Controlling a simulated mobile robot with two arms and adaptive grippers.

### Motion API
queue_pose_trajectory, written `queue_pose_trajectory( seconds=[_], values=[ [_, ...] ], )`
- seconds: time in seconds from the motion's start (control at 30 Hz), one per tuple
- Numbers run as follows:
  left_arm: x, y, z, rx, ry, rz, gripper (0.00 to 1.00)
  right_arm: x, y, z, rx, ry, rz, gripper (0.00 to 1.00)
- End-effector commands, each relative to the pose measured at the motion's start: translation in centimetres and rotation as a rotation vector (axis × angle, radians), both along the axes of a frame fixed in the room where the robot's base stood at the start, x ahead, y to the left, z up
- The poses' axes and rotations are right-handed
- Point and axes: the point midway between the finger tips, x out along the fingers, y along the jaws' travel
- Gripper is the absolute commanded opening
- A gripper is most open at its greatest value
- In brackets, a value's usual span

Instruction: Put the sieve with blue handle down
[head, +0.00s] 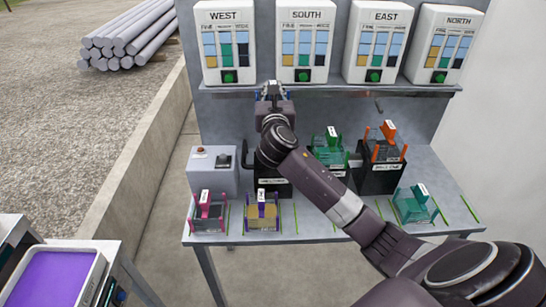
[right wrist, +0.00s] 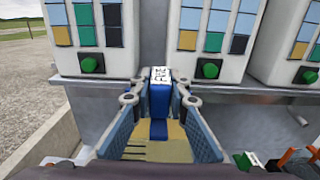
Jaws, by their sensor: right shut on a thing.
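The sieve with the blue handle (right wrist: 158,104) is in my right gripper, held up in front of the dispenser panels; a white tag tops its handle. My right gripper (right wrist: 160,98) is shut on it, with a finger on each side. A tan, yellowish surface shows below the handle in the right wrist view. In the head view my right gripper (head: 272,90) is near the shelf edge, below and between the WEST and SOUTH units, and mostly hides the sieve. My left gripper is not in view.
On the grey table (head: 310,230), pink (head: 208,212), purple (head: 262,215) and teal (head: 413,205) sieves stand along the front, between green lines. Green (head: 330,150) and orange (head: 384,145) sieves sit on dark boxes behind. A grey box (head: 211,172) is at left. The front middle is clear.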

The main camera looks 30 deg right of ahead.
Motion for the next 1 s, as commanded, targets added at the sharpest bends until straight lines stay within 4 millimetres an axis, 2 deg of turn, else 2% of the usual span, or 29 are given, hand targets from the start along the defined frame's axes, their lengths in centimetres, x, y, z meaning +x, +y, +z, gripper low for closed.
queue_pose_trajectory(
  seconds=[0.1, 0.43, 1.0],
  values=[
    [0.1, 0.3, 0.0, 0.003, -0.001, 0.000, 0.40, -0.1, 0.1, -3.4, 0.002, 0.011, 0.000, 0.00],
    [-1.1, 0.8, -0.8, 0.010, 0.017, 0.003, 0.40, -0.1, 0.1, -12.0, 0.000, 0.007, 0.000, 0.00],
    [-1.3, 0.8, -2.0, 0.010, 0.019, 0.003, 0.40, -0.1, 0.2, -18.8, 0.000, 0.004, 0.003, 0.00]
  ],
)
